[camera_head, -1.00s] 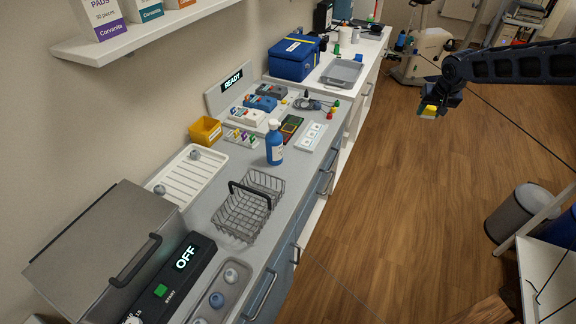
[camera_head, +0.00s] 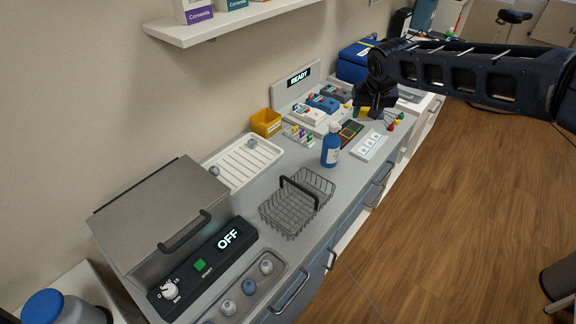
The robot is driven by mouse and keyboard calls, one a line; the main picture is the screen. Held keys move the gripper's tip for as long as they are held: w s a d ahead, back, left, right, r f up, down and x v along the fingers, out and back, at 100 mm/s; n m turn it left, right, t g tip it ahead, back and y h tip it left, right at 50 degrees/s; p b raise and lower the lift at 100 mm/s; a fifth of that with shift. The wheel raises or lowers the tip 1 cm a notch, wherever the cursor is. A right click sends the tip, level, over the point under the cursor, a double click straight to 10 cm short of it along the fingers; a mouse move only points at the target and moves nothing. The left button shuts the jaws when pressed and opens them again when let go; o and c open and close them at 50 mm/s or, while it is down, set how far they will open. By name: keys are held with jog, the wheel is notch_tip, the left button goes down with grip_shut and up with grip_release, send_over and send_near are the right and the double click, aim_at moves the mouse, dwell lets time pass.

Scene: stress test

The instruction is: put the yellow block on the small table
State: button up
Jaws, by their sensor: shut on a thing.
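My gripper (camera_head: 374,106) hangs at the end of my dark arm, which reaches in from the right. In the picture it overlaps the far part of the counter. It is shut on the yellow block (camera_head: 363,112), of which only a small patch shows below and between the dark fingers. How high the block is above the counter I cannot tell. No small table can be made out for certain in the current view.
The long grey counter (camera_head: 235,208) holds a wire basket (camera_head: 291,208), a blue bottle (camera_head: 331,146), a yellow bin (camera_head: 266,122), a white rack tray (camera_head: 243,163) and a steel box (camera_head: 158,205). A blue case (camera_head: 354,62) stands farther back.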

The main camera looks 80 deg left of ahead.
jog(key=s+d+r+n, duration=0.1)
jog(key=s+d+n, duration=0.1)
jog(key=s, duration=1.4)
jog(key=shift+g, duration=0.3)
jog(key=f, duration=1.9)
jog(key=shift+s+f, duration=0.15)
jog(key=shift+s, duration=0.1)
jog(key=o, duration=1)
jog(key=shift+f, duration=0.1)
jog(key=shift+o, duration=0.3)
jog(key=v, duration=1.2)
